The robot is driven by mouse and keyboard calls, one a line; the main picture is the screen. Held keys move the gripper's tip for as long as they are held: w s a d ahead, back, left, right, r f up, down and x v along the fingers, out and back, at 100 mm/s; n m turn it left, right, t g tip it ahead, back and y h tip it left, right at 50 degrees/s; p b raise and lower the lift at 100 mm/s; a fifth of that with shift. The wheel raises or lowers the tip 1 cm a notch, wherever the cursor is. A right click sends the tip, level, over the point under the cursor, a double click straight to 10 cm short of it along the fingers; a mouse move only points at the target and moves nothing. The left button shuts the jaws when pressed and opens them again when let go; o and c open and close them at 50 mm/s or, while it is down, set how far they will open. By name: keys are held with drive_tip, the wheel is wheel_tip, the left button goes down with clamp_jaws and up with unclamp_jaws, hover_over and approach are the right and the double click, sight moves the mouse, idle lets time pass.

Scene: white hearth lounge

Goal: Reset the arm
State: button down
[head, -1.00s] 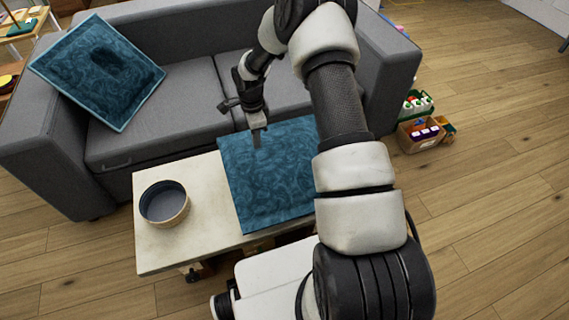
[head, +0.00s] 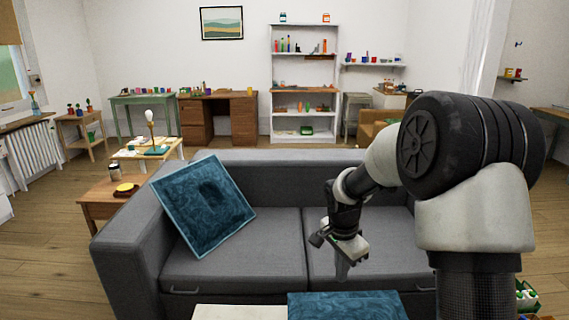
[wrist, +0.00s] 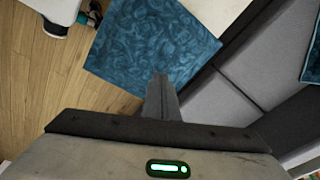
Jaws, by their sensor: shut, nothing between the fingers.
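My gripper (head: 342,268) hangs from my arm above the front of the grey sofa seat, fingers pointing down. Its fingers are closed together with nothing between them; they also show in the wrist view (wrist: 160,98). A blue patterned cushion (head: 345,306) lies flat on the low pale table in front of the sofa. In the wrist view this cushion (wrist: 150,45) lies below and beyond the fingertips, apart from them.
The grey sofa (head: 240,262) spans the middle. A second blue cushion (head: 203,205) leans at its left end. The pale table (head: 240,312) shows only its edge. A wooden side table (head: 105,197) stands left. Shelves (head: 304,90) and desks line the far wall.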

drive_tip(key=s+r+n+t, duration=0.2)
drive_tip(key=s+r+n, duration=0.4)
drive_tip(key=s+r, duration=0.85)
drive_tip(key=s+a+r+n+t+y, duration=0.1)
drive_tip(key=s+r+n, duration=0.2)
drive_tip(key=s, duration=0.4)
drive_tip(key=s+r+n+t, duration=0.1)
drive_tip(key=s+r+n, duration=0.15)
drive_tip(key=s, duration=0.35)
wheel_tip(320, 180, up, 20)
drive_tip(key=p, duration=2)
drive_tip(key=shift+f+n, duration=0.25)
drive_tip(key=shift+n, duration=0.2)
